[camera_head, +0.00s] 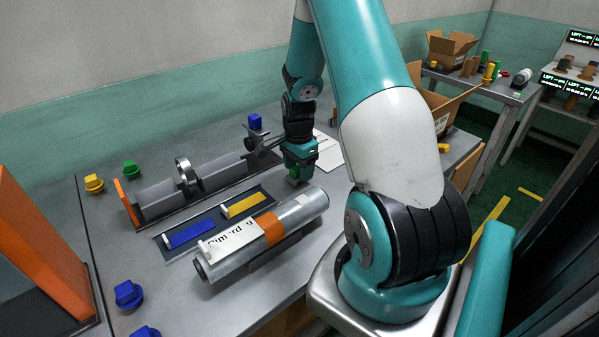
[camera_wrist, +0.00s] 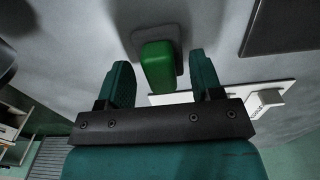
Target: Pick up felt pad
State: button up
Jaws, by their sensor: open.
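A green block-shaped grip on a flat grey base (camera_wrist: 158,66) sits on the table; I take it to be the felt pad. In the wrist view it stands between the two green fingers of my gripper (camera_wrist: 162,72), with a gap visible on both sides. My gripper is open and holds nothing. In the head view my gripper (camera_head: 299,168) points down at the table, right of the dark mat, and the green grip (camera_head: 294,173) shows partly at its fingers. Whether the fingers touch it is hidden there.
A silver roller (camera_head: 308,207) with an orange band lies close in front of my gripper. A dark mat (camera_head: 172,254) holds blue and yellow pieces. A winder with a metal ring (camera_head: 184,172) stands behind it. A white sheet (camera_head: 326,153) lies to the right.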

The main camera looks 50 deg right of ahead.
jog(key=shift+f, duration=0.3)
jog(key=c, duration=0.7)
jog(key=shift+r, duration=0.15)
